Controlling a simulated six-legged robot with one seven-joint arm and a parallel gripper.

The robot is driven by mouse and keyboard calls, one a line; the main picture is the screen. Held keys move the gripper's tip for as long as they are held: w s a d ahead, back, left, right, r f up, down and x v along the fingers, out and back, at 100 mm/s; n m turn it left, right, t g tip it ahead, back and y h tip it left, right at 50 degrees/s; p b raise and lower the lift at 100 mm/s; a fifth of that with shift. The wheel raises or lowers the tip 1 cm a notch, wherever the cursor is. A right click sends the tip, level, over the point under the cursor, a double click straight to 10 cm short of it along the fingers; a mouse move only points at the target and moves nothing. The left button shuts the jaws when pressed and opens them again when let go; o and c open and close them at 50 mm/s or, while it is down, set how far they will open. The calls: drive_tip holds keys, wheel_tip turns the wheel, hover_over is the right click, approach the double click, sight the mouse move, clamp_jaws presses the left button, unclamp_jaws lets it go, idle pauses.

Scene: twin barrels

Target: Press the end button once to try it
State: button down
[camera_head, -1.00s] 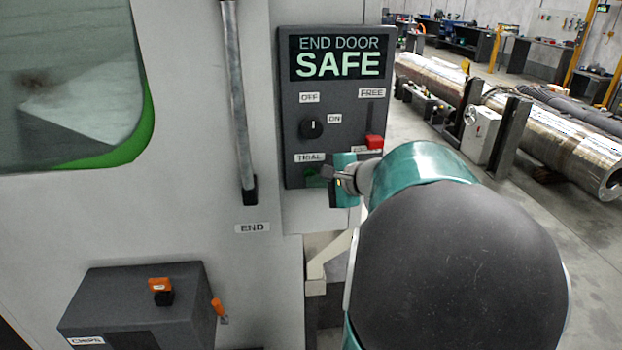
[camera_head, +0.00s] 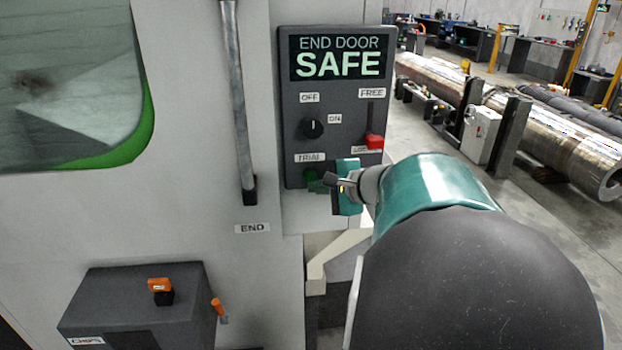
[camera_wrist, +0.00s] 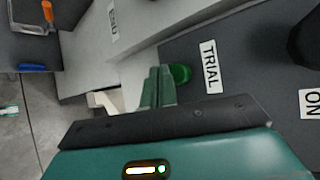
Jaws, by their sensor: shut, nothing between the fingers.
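The dark control panel (camera_head: 345,105) has a lit display reading END DOOR SAFE (camera_head: 337,58). The green button (camera_head: 312,180) sits low on it, under the TRIAL label. In the wrist view the button (camera_wrist: 180,75) shows right beside my fingertips, partly hidden by them. My gripper (camera_head: 328,181) is shut and empty, its fingers pointing at the panel close to the button. In the wrist view my gripper (camera_wrist: 158,72) has both fingers together. I cannot tell whether they touch the button.
A black knob (camera_head: 312,128) marked OFF and ON and a red switch (camera_head: 374,141) under FREE are close by. A vertical handle bar (camera_head: 238,100) stands left of the panel. A dark chips box (camera_head: 140,305) juts out at lower left.

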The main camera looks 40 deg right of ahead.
drive_tip(key=s+a, duration=0.1)
drive_tip(key=s, duration=0.1)
drive_tip(key=s+a, duration=0.1)
drive_tip(key=shift+s+a, duration=0.3)
drive_tip(key=shift+s, duration=0.1)
idle(0.6)
drive_tip(key=s+a+f+n+g+y, duration=0.1)
drive_tip(key=a+n+g, duration=0.3)
drive_tip(key=a, duration=0.5)
drive_tip(key=a+f+n+g+y, duration=0.1)
drive_tip(key=a+f+n+y, duration=0.1)
drive_tip(key=a+n, duration=0.5)
drive_tip(key=s+a+f+n+g+h, duration=0.1)
drive_tip(key=s+a+n+g+h, duration=0.1)
drive_tip(key=s+a+n+h, duration=0.2)
drive_tip(key=s+a+n, duration=0.3)
drive_tip(key=a+n, duration=0.2)
drive_tip(key=a, duration=0.1)
drive_tip(key=shift+s+a+n, duration=0.15)
drive_tip(key=shift+a+n, duration=0.15)
drive_tip(key=shift+a, duration=0.05)
drive_tip(key=shift+f, duration=0.1)
